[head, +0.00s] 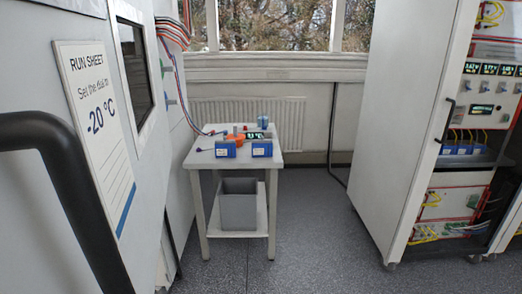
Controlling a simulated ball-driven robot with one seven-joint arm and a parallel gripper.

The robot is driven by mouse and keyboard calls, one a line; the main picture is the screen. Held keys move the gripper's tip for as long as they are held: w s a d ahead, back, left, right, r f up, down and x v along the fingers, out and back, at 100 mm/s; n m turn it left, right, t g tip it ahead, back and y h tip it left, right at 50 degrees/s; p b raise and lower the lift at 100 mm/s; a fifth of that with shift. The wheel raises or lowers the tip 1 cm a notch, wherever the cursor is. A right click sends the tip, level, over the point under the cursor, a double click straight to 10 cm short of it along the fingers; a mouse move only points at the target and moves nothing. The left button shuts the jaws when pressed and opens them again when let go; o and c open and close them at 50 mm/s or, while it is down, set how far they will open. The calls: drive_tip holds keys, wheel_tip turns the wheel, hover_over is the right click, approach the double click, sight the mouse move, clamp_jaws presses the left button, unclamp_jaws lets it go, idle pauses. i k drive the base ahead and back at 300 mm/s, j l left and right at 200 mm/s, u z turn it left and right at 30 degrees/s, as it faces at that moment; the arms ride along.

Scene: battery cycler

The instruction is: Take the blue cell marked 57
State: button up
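Two blue box-shaped cells stand near the front edge of a small white table in the middle of the head view. One is the left blue cell (226,150), the other the right blue cell (262,150). Each has a small pale label on its front, too small to read, so I cannot tell which is marked 57. More blue cells (462,150) sit in a row on a shelf of the cabinet at the right, with yellow leads above them; their marks are unreadable too. My gripper is not in view.
The white table (208,162) also bears an orange item (236,134), a small display and a blue cup-like object (263,122). A grey bin (238,205) stands on its lower shelf. A white cabinet door (405,120) stands open at right. The grey floor (320,230) between is clear.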

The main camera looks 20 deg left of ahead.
sight(223, 150)
drive_tip(key=i, duration=1.65)
drive_tip(key=i+u, duration=0.15)
drive_tip(key=u, duration=0.3)
drive_tip(key=i+l+u, duration=0.1)
drive_tip(key=u, duration=0.35)
drive_tip(key=i+l+u, duration=0.15)
drive_tip(key=u, duration=0.25)
